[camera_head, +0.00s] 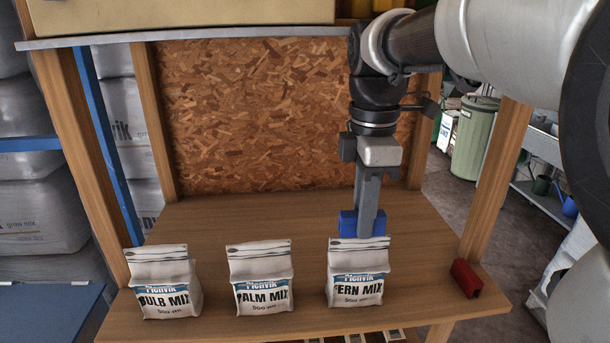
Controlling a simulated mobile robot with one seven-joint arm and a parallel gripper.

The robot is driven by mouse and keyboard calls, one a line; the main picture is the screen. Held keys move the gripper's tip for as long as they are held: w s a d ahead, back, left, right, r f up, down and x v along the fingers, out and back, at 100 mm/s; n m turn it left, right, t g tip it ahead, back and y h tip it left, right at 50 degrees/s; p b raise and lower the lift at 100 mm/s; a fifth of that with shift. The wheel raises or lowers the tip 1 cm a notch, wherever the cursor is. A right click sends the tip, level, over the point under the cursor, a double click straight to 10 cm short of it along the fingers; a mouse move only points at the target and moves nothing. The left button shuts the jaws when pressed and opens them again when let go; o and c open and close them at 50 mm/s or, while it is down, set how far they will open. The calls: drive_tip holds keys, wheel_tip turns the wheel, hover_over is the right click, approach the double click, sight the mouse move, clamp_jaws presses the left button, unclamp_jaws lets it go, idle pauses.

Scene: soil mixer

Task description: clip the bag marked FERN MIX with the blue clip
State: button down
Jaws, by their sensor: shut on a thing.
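The FERN MIX bag (357,282) stands upright at the right end of a row of white bags near the front of the wooden bench. My gripper (366,212) points down just behind and above that bag, shut on the blue clip (348,224). The clip is held at about the height of the folded bag top, and its lower edge is partly hidden behind it. I cannot tell whether the clip touches the bag.
The PALM MIX bag (262,284) and the BULB MIX bag (163,288) stand to the left. A red clip (466,279) lies at the right on the bench (240,219). A chipboard panel (285,110) closes the back, and wooden posts stand at both sides. The bench behind the bags is clear.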

drive_tip(key=shift+f+b, duration=0.85)
drive_tip(key=shift+f, duration=0.55)
idle(0.4)
drive_tip(key=c, duration=1.5)
unclamp_jaws()
drive_tip(key=shift+c, duration=0.2)
drive_tip(key=shift+r, duration=0.15)
wheel_tip(320, 180, up, 5)
drive_tip(key=p, duration=0.4)
drive_tip(key=shift+f, duration=0.2)
drive_tip(key=shift+r+p, duration=0.6)
drive_tip(key=shift+r, duration=0.5)
